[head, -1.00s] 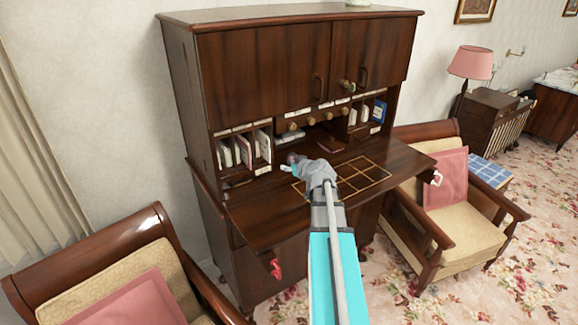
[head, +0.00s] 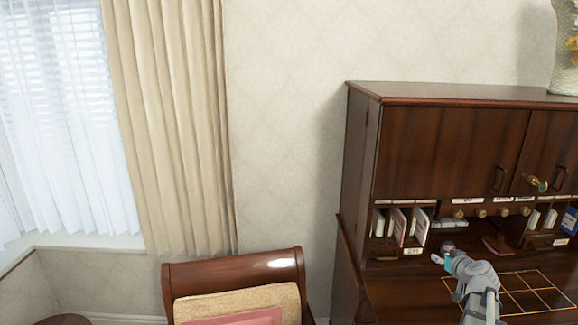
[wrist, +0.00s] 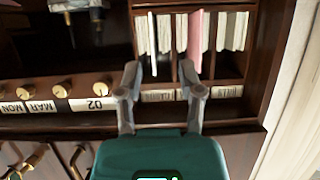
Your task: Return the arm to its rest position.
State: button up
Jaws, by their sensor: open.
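My gripper (wrist: 159,72) is open and empty in the wrist view, with its two grey fingers apart in front of the desk's letter slots (wrist: 222,68). In the head view my gripper (head: 445,254) is small, at the lower right, over the fold-down writing surface (head: 395,291) of the dark wooden desk (head: 440,140). My arm reaches in from the bottom edge. The fingertips are too small there to make out, and I cannot tell whether they touch anything.
Small brass knobs (wrist: 63,90) and label cards line the desk. A gold-lined grid (head: 525,292) lies on the writing surface. An armchair (head: 235,285) stands left of the desk. Behind are a beige curtain (head: 165,120) and a window (head: 55,120).

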jog(key=a+f+n+g+y, duration=0.1)
jog(key=a+f+g+y, duration=0.3)
jog(key=a, duration=1)
jog(key=s+a+f+g+h, duration=0.1)
jog(key=s+a+f+g, duration=0.1)
jog(key=s+a, duration=0.3)
jog(key=s+a+f+g+h+b, duration=0.1)
jog(key=s+a+f+g, duration=0.2)
jog(key=a, duration=0.7)
jog(key=s+a+f+g+h, duration=0.1)
jog(key=s+a+f+g, duration=0.2)
jog(key=s+a, duration=0.4)
jog(key=shift+s+a+f+m+g+h, duration=0.3)
jog(key=shift+s+a+g, duration=0.1)
jog(key=shift+g, duration=0.2)
jog(key=shift+d, duration=0.1)
